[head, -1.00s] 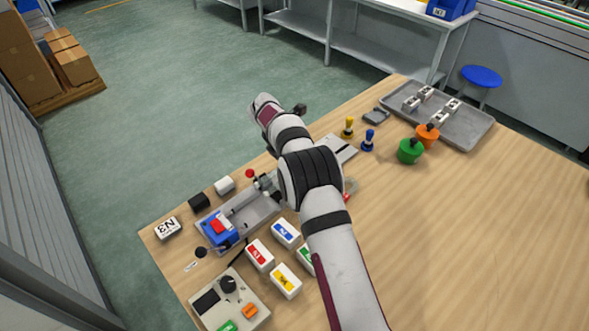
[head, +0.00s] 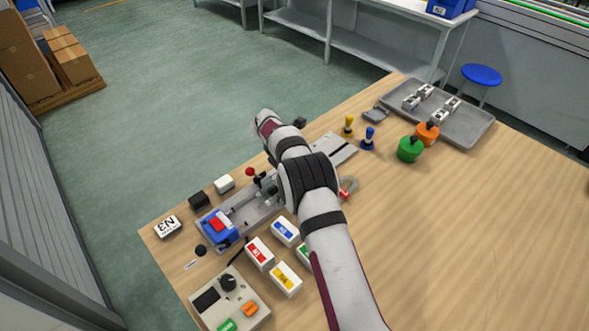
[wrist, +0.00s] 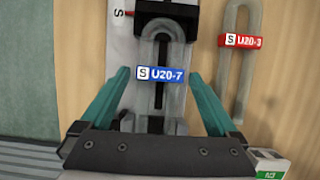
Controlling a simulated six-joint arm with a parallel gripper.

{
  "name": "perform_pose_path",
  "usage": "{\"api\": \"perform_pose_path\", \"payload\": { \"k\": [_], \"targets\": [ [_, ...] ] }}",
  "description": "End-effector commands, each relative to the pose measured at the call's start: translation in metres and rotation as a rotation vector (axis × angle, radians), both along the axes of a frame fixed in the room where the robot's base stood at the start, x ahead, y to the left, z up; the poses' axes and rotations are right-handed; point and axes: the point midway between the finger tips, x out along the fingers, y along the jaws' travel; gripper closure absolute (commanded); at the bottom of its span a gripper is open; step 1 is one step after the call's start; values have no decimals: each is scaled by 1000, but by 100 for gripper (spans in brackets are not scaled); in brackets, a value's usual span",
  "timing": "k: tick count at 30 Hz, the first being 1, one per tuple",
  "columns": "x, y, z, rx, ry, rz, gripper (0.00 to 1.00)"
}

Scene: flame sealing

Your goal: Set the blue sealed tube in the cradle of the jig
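The blue sealed tube (wrist: 161,73), a pale U-shaped tube with a blue U20-7 label, lies along the jig (wrist: 119,45) in the wrist view. Its bend is at a black block (wrist: 160,10); I cannot tell how deep it sits in the cradle. My gripper (wrist: 159,76) is open, one teal finger on each side of the label, with gaps between the fingers and the tube. In the head view the jig (head: 263,212) shows partly; my arm hides my gripper and the blue tube.
A U-shaped tube with a red U20-3 label (wrist: 240,41) lies on the table right of the jig. Several coloured-label boxes (head: 285,232) and a control box (head: 230,303) stand in front. A grey tray (head: 468,125) is at the back right. The right table is clear.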

Motion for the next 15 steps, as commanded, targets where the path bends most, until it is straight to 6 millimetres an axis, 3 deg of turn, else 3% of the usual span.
{"api": "perform_pose_path", "payload": {
  "k": [8,11,15],
  "targets": [
    [0,0,4,0,-1,0,0],
    [-2,3,22,1,-2,0,0],
    [-13,14,61,1,-4,1,0]
  ]
}}
